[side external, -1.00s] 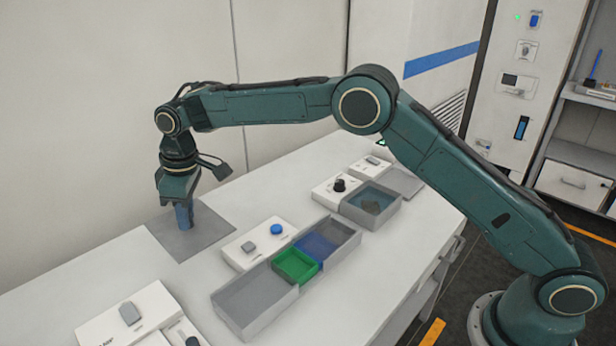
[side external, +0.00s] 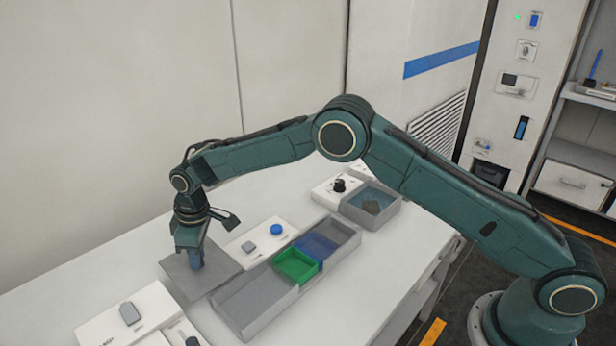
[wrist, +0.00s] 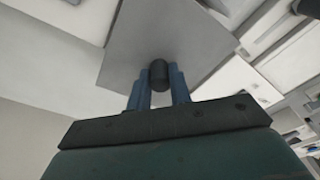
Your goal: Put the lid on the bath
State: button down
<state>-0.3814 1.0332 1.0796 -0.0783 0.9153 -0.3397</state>
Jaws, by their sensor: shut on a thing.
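The lid (side external: 219,277) is a flat grey square plate. In the wrist view the lid (wrist: 205,35) has a dark upright knob (wrist: 158,72) in its middle. My gripper (side external: 196,263) is shut on this knob from above, with one blue finger on each side. How far the lid is above the table is hard to tell. The bath (side external: 388,221) appears to be the open grey box at the far right of the table, with blue-tinted contents and a brownish lump inside. It is uncovered, and my gripper is well to its left.
A long grey tray (side external: 238,322) with green and blue sections lies between lid and bath. A white panel (side external: 262,231) with a blue button stands behind it. Another panel with a black knob (side external: 339,185) is beside the bath. A switch panel (side external: 146,300) is front left.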

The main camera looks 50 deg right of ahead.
aim_at(207, 265)
jog(key=shift+f, duration=1.9)
jog(key=shift+f, duration=0.1)
jog(key=c, duration=1.3)
grip_release()
jog(key=r, duration=0.8)
jog(key=s+d+r, duration=0.1)
jog(key=r, duration=0.3)
jog(key=shift+r, duration=0.1)
